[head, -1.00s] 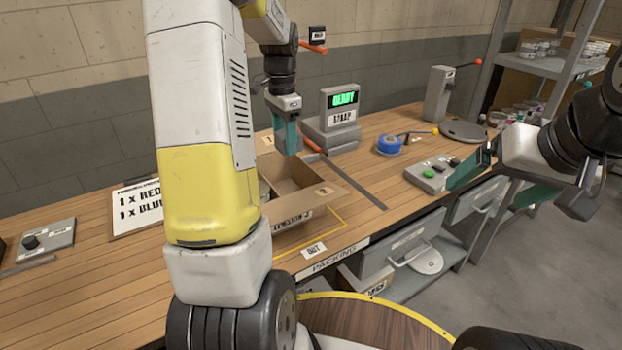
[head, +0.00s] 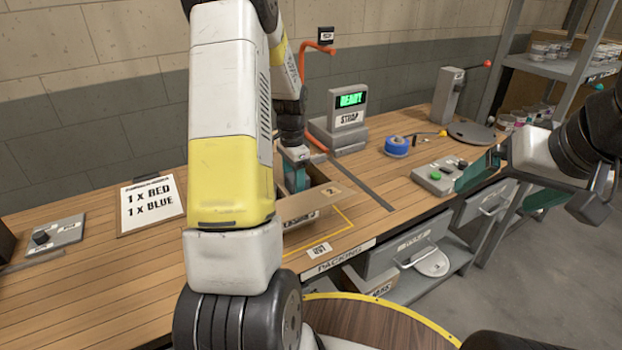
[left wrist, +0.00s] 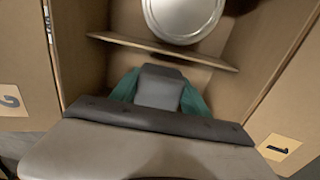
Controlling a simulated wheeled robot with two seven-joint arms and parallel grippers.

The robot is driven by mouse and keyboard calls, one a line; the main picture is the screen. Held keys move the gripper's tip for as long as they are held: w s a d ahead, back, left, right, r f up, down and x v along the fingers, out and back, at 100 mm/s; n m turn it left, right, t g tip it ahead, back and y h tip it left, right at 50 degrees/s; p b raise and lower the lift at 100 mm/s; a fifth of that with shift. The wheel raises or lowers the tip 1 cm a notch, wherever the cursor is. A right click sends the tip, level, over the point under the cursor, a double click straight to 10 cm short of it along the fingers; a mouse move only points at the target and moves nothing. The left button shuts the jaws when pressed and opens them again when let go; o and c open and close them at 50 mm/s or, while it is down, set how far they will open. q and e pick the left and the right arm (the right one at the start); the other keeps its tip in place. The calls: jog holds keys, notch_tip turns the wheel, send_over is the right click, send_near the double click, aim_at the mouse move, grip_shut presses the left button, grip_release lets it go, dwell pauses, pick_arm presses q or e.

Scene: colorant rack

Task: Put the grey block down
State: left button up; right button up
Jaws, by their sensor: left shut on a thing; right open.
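My left gripper (head: 296,182) reaches down into the open cardboard box (head: 328,195) on the packing bench. In the left wrist view its teal fingers are shut on the grey block (left wrist: 159,88), between the box walls. The block's underside is hidden, so I cannot tell whether it touches the box floor. A round silver can lid (left wrist: 183,14) shows in the same box, beyond a cardboard divider (left wrist: 165,51). My right gripper (head: 478,172) is open and empty, above the bench's right front edge.
A sign reading 1 x RED, 1 x BLUE (head: 152,204) lies left of the box. A grey machine with a READY screen (head: 350,100) stands behind it. Blue tape (head: 396,147) and a button panel (head: 435,178) sit to the right. My left arm hides part of the bench.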

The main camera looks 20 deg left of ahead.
pick_arm(q)
jog(key=shift+f, duration=1.75)
jog(key=shift+f, duration=0.1)
jog(key=o, duration=1.3)
notch_tip(320, 180, up, 12)
jog(key=s+d+r+n+t+h, duration=0.1)
jog(key=s+d+r+n+t, duration=0.15)
jog(key=s+d+r, duration=0.35)
jog(key=s+d+r+n+t, duration=0.2)
jog(key=s+d+r+n, duration=0.15)
jog(key=s+r, duration=0.45)
jog(key=shift+n+t+h, duration=0.6)
jog(key=shift+n+t, duration=0.25)
jog(key=shift+n, duration=0.05)
jog(key=s+d, duration=0.1)
jog(key=s, duration=0.2)
jog(key=s+d+r, duration=0.1)
jog(key=s+d, duration=0.1)
jog(key=s, duration=0.1)
jog(key=s+d, duration=0.1)
jog(key=s, duration=0.2)
jog(key=shift+d+r, duration=0.15)
jog(key=shift+d, duration=0.1)
